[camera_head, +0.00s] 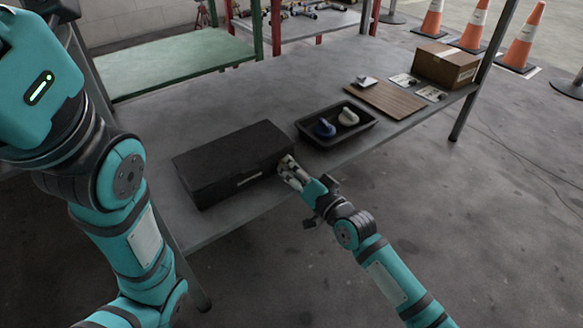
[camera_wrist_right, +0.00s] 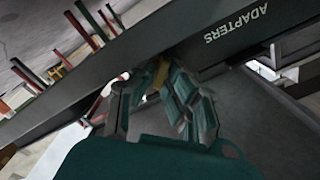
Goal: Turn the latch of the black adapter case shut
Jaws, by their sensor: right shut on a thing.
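The black adapter case (camera_head: 225,160) lies closed on the grey table, with a pale label on its front face. In the right wrist view the case (camera_wrist_right: 215,45) shows the white word ADAPTERS on its side. My right gripper (camera_head: 285,164) is at the right end of the case's front. In the wrist view its fingers (camera_wrist_right: 155,88) are closed around a small yellowish piece, the latch (camera_wrist_right: 160,74), at the case's edge. The fingers hide most of the latch, so its exact angle cannot be told. My left arm comes in at the left; its gripper is not in view.
A black tray (camera_head: 366,132) with a blue and a white item stands right of the case. Beyond it are a brown board (camera_head: 385,99), small cards and a cardboard box (camera_head: 445,65). The table (camera_head: 150,138) is bare behind the case.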

